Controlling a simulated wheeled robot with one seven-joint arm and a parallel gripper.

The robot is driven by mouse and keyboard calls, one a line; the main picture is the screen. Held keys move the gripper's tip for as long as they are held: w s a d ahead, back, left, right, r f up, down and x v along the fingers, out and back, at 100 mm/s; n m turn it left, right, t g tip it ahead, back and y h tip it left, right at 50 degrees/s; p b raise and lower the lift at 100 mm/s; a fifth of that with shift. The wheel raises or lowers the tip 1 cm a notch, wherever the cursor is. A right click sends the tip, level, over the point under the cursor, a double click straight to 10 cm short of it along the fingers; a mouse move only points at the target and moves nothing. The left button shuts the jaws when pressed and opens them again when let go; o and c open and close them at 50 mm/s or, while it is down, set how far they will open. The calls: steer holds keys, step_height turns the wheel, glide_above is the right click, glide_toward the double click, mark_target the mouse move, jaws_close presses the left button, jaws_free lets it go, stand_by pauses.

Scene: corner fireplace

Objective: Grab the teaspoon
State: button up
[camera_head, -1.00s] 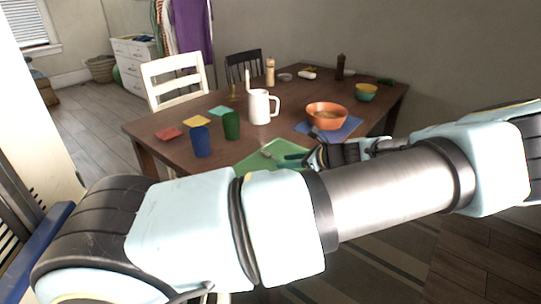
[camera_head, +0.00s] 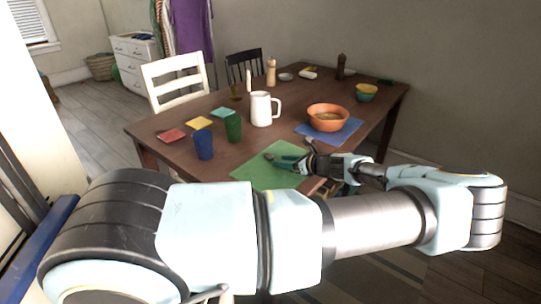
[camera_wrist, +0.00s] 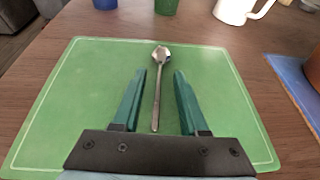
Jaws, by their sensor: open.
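The teaspoon (camera_wrist: 158,90) is metal and lies on the green placemat (camera_wrist: 82,70), its bowl pointing away from me in the wrist view. My gripper (camera_wrist: 158,75) is open, with its two green fingers on either side of the spoon's handle in that view. I cannot tell how far above the mat the fingertips are. In the head view my gripper (camera_head: 272,157) is over the green placemat (camera_head: 255,180) at the table's near edge; the spoon cannot be made out there.
A blue cup (camera_head: 203,145), a green cup (camera_head: 234,128) and a white pitcher (camera_head: 261,109) stand beyond the mat. An orange bowl (camera_head: 327,118) sits on a blue placemat (camera_head: 345,134) to the right. Colored squares lie at the left of the table (camera_head: 160,123).

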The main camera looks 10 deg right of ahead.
steer(key=shift+w+a+f, duration=0.3)
steer(key=shift+w+a, duration=0.1)
steer(key=shift+w, duration=0.15)
steer(key=shift+c, duration=0.4)
jaws_close()
